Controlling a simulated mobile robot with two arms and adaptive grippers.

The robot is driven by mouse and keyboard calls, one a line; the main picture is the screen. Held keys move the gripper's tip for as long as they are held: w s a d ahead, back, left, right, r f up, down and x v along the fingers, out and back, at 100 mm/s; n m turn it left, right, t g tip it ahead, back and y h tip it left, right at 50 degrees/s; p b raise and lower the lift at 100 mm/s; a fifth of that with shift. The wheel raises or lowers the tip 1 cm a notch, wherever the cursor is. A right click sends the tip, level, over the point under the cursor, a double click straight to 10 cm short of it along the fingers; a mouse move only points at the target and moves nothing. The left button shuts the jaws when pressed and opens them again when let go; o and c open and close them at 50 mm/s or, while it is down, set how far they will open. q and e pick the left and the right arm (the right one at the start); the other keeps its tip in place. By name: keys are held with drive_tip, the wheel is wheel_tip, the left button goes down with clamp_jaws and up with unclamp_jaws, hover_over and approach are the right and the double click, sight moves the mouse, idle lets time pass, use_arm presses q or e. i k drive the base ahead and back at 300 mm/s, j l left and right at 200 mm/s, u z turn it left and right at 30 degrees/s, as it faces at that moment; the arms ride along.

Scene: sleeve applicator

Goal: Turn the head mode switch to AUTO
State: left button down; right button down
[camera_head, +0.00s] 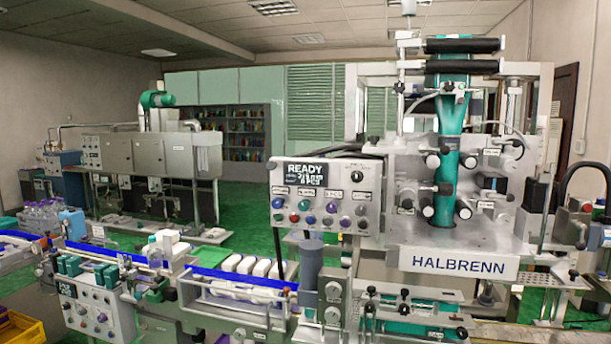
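A grey control panel (281,177) stands at the middle of the head view, left of the HALBRENN machine (459,262). Its dark display (307,175) reads READY with smaller lines below. A small round dark knob or switch (357,176) sits at the panel's upper right. Two rows of coloured buttons and knobs (330,207) lie below, with small white labels. The labels are too small to read, so I cannot tell which control is the head mode switch or where it points. Neither of my grippers is in view.
A blue conveyor (222,273) with white packs runs left of and below the panel. A second control box (97,309) stands at the lower left, near a yellow crate (22,328). A dark grey cylinder (311,262) rises just below the panel. Green floor (259,238) shows behind.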

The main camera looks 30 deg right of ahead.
sight(357, 177)
drive_tip(key=z, duration=1.35)
